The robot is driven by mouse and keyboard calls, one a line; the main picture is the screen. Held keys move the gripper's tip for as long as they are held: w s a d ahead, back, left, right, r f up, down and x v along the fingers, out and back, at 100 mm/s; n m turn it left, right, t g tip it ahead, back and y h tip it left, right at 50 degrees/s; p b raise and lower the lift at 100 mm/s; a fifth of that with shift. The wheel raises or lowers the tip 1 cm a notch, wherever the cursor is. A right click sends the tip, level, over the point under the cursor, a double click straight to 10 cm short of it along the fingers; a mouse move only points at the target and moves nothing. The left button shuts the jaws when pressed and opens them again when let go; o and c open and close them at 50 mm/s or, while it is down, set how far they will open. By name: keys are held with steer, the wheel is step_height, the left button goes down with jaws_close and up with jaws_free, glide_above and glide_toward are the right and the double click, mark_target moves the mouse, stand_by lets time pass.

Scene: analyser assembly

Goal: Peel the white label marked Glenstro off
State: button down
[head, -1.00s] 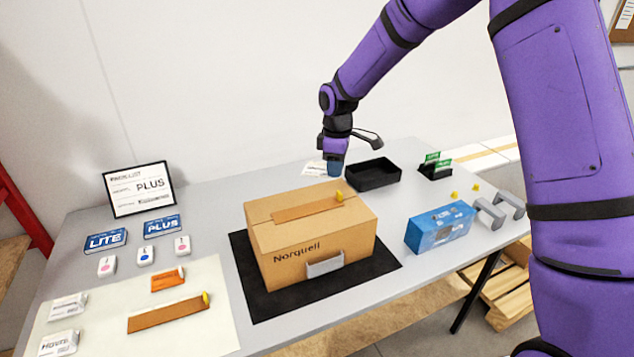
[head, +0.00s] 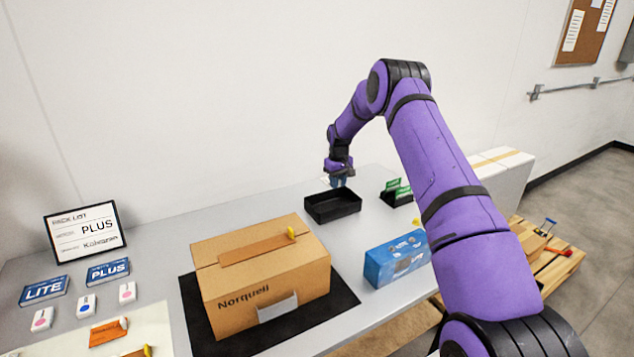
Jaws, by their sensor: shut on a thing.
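My gripper (head: 339,183) is at the back of the table, above the rear right edge of a black open tray (head: 333,207). It points down and its fingertips look small and bluish.
A blue box (head: 397,258) stands right of the carton. A small black holder with green cards (head: 396,192) is right of the tray. A framed sign reading PLUS (head: 85,233), blue LITE and PLUS cards and small white tags are at left.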

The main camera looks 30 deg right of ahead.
steer(key=shift+w+d+f, duration=0.25)
steer(key=shift+d+f, duration=0.05)
steer(key=shift+d, duration=0.25)
steer(key=shift+f, duration=2.95)
steer(key=c, duration=0.8)
jaws_free()
steer(key=shift+r, duration=2.5)
steer(key=shift+r, duration=0.1)
